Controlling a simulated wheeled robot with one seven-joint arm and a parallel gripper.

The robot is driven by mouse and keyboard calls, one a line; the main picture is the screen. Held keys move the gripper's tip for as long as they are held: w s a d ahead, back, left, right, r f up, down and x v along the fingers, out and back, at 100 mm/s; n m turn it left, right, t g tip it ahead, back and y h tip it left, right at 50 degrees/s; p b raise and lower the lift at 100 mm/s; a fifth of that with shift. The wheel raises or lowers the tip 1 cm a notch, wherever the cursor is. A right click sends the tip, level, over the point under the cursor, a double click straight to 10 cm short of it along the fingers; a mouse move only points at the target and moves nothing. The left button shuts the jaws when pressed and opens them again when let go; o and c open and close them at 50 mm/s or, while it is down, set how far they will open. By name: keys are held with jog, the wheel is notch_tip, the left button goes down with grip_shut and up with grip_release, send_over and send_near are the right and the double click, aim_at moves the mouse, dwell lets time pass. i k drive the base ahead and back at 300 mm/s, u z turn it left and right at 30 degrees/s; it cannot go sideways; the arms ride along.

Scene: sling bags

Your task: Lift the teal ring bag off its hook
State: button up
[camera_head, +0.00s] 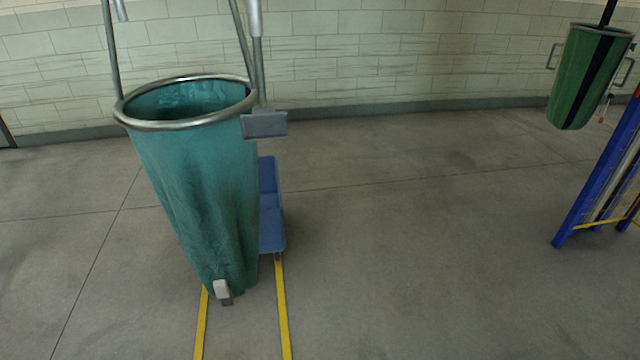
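The teal ring bag (195,190) hangs at the left in the head view, a tall tapering sack with a round metal ring (185,102) at its open top. Grey straps or bars (112,50) rise from the ring and leave the top of the picture. The hook is not in view. The bag looks tilted slightly, its lower end toward the right. A small pale piece (221,289) shows at its bottom. My gripper is not in view.
A grey block (265,125) on an upright and a blue panel (270,205) stand beside and behind the bag. Yellow stripes (283,310) mark the floor below. The middle floor is clear.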

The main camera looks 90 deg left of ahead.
aim_at(185, 133)
jog(key=u, duration=4.3)
jog(key=i, duration=0.7)
jog(key=u, duration=1.15)
jog(key=i, duration=1.6)
jog(key=z, duration=0.65)
